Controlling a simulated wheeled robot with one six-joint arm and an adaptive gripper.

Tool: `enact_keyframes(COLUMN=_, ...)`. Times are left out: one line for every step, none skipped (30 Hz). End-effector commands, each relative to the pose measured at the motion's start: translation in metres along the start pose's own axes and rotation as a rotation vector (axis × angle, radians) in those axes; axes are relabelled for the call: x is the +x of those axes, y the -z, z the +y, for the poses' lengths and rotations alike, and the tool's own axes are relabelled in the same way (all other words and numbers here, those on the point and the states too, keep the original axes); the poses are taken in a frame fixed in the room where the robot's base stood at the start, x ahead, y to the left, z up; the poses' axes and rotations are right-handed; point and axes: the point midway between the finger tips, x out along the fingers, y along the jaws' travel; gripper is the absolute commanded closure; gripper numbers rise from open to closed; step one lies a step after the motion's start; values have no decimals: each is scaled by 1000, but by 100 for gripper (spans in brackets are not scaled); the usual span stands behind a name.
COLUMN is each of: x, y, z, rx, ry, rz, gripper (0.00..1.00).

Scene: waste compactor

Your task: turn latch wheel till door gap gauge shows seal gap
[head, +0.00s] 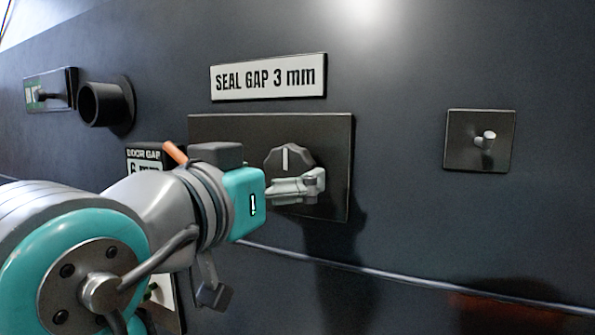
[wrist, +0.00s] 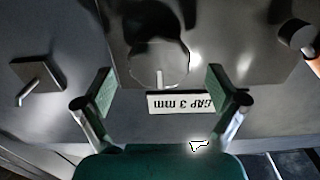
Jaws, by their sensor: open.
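The latch wheel (head: 288,158) is a dark round knob with a pale line, which points up in the head view. It sits on a dark plate (head: 230,128). My gripper (head: 314,186) is in front of the knob's lower part in the head view. In the wrist view, the knob (wrist: 158,62) lies between the two spread fingers, with space on both sides. The door gap gauge (head: 143,164) is partly hidden behind my arm; its reading appears to be 6 mm. The sign (head: 268,77) above the plate reads "SEAL GAP 3 mm"; part of it shows upside down in the wrist view (wrist: 180,103).
A small square plate with a peg-like lever (head: 480,140) is on the wall to the right. A dark round pipe stub (head: 106,104) and a small panel with a handle (head: 50,91) are at the upper left. The wall between the knob plate and lever plate is clear.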

Motion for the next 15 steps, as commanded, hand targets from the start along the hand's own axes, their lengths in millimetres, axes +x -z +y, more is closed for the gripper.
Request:
enact_keyframes(x=9, y=0, z=2, rx=-1, ry=-5, rz=0, gripper=5)
enact_keyframes(x=13, y=0, z=1, rx=-1, ry=-3, rz=-1, gripper=5)
enact_keyframes(x=18, y=0, z=1, rx=-2, ry=-3, rz=0, gripper=5)
enact_keyframes(x=21, y=0, z=1, rx=-1, ry=-4, rz=0, gripper=5)
enact_keyframes(x=24, y=0, z=1, rx=-1, ry=-3, rz=0, gripper=5)
enact_keyframes(x=27, y=0, z=0, rx=0, ry=-2, rz=0, gripper=5)
enact_keyframes(x=30, y=0, z=0, rx=0, ry=-1, rz=1, gripper=5)
enact_keyframes(x=31, y=0, z=1, rx=0, ry=-2, rz=1, gripper=5)
enact_keyframes(x=33, y=0, z=1, rx=0, ry=-2, rz=1, gripper=5)
enact_keyframes(x=34, y=0, z=1, rx=0, ry=-2, rz=1, gripper=5)
enact_keyframes(x=35, y=0, z=1, rx=0, ry=-2, rz=1, gripper=5)
enact_keyframes(x=36, y=0, z=0, rx=0, ry=-1, rz=1, gripper=5)
enact_keyframes(x=36, y=0, z=0, rx=0, ry=-1, rz=1, gripper=5)
enact_keyframes(x=36, y=0, z=0, rx=0, ry=-1, rz=1, gripper=5)
enact_keyframes(x=36, y=0, z=0, rx=0, ry=0, rz=1, gripper=5)
